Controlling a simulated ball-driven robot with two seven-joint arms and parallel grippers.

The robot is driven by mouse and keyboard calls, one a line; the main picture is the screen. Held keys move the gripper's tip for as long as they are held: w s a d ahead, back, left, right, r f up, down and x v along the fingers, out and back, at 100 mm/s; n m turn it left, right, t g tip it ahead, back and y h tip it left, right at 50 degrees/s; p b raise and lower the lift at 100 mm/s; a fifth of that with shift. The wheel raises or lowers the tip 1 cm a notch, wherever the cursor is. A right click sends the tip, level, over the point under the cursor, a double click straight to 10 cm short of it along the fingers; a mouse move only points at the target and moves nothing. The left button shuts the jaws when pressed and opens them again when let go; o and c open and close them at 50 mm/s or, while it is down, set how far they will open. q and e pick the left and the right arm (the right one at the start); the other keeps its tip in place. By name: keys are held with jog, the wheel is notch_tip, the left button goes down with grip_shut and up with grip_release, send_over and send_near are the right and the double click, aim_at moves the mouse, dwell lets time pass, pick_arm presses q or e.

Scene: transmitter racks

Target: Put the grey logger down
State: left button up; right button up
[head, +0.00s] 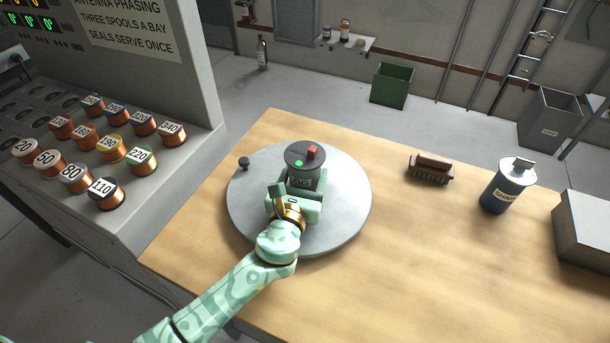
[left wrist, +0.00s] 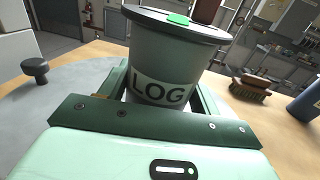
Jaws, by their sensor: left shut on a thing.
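The grey logger (head: 304,157) is a short cylinder with a dark lid, a green light and a red block on top. My left gripper (head: 306,184) is shut on it, over the round grey turntable (head: 343,222) on the wooden table. In the left wrist view the logger (left wrist: 170,65) stands between the two green fingers (left wrist: 165,95), with the letters LOG facing the camera. It looks about upright. Its base is hidden by the gripper, so I cannot tell whether it touches the turntable. My right gripper is not in view.
A small black knob (head: 244,163) stands at the turntable's left edge. A brush (head: 431,169), a dark canister (head: 508,186) and a grey box (head: 585,229) are on the table's right. Numbered copper spools (head: 108,193) sit on the console at left. The front table middle is clear.

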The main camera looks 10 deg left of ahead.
pick_arm(q)
jog(key=shift+f, duration=0.2)
jog(key=o, duration=1.2)
jog(key=shift+r, duration=0.2)
jog(key=s+p, duration=0.1)
jog(key=s, duration=1.1)
jog(key=shift+a, duration=0.2)
